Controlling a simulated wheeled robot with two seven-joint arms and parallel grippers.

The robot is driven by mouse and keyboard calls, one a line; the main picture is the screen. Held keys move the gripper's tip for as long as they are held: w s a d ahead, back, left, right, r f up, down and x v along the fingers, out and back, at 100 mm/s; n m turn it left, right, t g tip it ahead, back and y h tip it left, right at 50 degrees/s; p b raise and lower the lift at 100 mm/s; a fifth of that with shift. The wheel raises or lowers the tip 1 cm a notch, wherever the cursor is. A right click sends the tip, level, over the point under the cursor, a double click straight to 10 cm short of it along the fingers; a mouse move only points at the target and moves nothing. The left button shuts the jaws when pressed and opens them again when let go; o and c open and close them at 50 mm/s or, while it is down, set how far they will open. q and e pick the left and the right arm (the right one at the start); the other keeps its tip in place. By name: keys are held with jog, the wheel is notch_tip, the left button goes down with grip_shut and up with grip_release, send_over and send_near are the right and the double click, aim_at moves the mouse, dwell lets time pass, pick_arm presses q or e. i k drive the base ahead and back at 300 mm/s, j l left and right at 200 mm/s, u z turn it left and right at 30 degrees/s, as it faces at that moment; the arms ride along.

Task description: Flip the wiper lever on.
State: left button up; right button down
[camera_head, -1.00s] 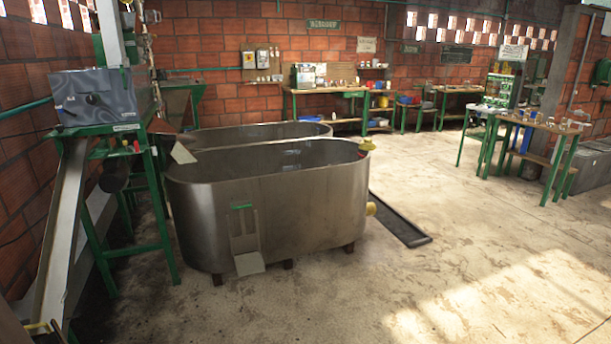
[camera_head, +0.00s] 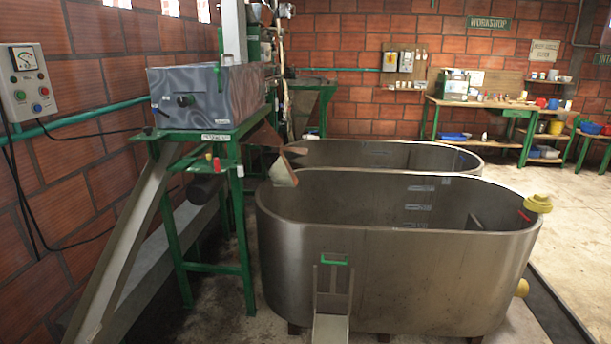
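Neither of my grippers is in view. I cannot tell for sure which part is the wiper lever. A grey metal machine box (camera_head: 212,93) with a dark round knob (camera_head: 185,100) on its front stands on a green frame (camera_head: 240,240) at left centre. Below the box's white label plate (camera_head: 216,137), a small red handle-like part (camera_head: 217,164) sticks up at the frame's edge. It is too small to tell its position.
A grey control box (camera_head: 29,82) with a dial and coloured buttons hangs on the left brick wall. A long metal chute (camera_head: 120,255) slopes down below the machine. Two oval steel tanks (camera_head: 390,265) (camera_head: 385,153) stand to the right. Open concrete floor (camera_head: 565,235) lies at far right.

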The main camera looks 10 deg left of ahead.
aim_at(154, 109)
jog(key=i+j+u, duration=0.15)
jog(key=i+u, duration=0.25)
jog(key=i+j+u, duration=0.1)
jog(key=i+u, duration=0.3)
jog(key=i+l+u, duration=0.1)
jog(key=i+u, duration=0.25)
jog(key=i+l+u, duration=0.15)
jog(key=i+u, duration=0.55)
jog(key=i, duration=0.25)
jog(key=i+u, duration=0.3)
jog(key=i, duration=0.2)
jog(key=i+l+u, duration=0.3)
jog(key=i, duration=0.25)
